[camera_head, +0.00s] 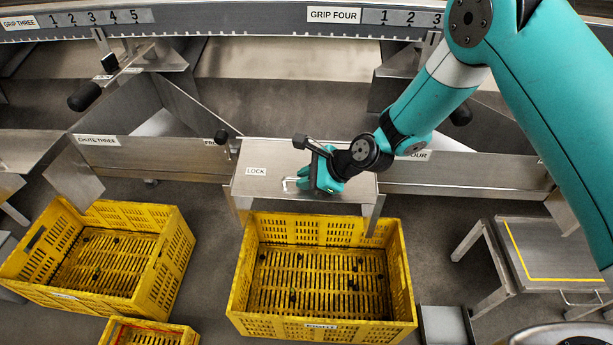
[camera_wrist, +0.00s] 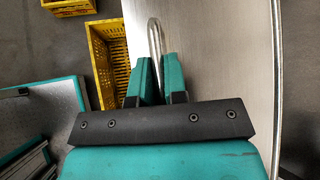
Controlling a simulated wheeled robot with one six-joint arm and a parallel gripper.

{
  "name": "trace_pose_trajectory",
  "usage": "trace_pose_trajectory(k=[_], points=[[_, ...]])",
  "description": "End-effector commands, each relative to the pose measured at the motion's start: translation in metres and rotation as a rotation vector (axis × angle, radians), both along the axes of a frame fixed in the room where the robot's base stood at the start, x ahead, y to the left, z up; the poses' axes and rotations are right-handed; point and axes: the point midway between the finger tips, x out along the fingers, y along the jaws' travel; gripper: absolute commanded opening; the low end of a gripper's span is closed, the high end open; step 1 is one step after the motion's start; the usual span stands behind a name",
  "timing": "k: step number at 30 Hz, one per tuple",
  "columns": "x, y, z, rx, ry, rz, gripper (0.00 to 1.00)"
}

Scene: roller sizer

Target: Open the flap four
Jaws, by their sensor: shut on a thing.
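The flap (camera_head: 255,186) is a flat metal panel with a LOCK label at its left, above a yellow crate in the head view. It fills much of the wrist view as a bare metal sheet (camera_wrist: 220,50). A bent metal rod handle (camera_head: 288,183) stands on it; the handle (camera_wrist: 154,35) also shows in the wrist view between the fingers. My gripper (camera_head: 308,185) is at the panel's front middle, shut on this handle. Its two teal fingers (camera_wrist: 160,72) sit on either side of the rod. My wrist hides part of the panel.
A yellow crate (camera_head: 240,290) stands below the panel's front edge, another yellow crate (camera_head: 165,280) to its left. Chute three (camera_head: 100,155) is at left. A metal table (camera_head: 550,250) with a yellow line stands at right. A black-knobbed lever (camera_head: 222,138) is beside the panel's left corner.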

Motion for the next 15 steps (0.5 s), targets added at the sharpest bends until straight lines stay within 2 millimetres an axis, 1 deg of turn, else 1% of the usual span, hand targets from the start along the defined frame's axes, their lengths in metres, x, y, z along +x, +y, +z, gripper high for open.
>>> trace_pose_trajectory(k=[14, 15], points=[[0.0016, -0.0008, 0.0028, 0.002, -0.002, -0.005, 0.0], [0.0016, -0.0008, 0.003, 0.002, -0.002, -0.005, 0.22]])
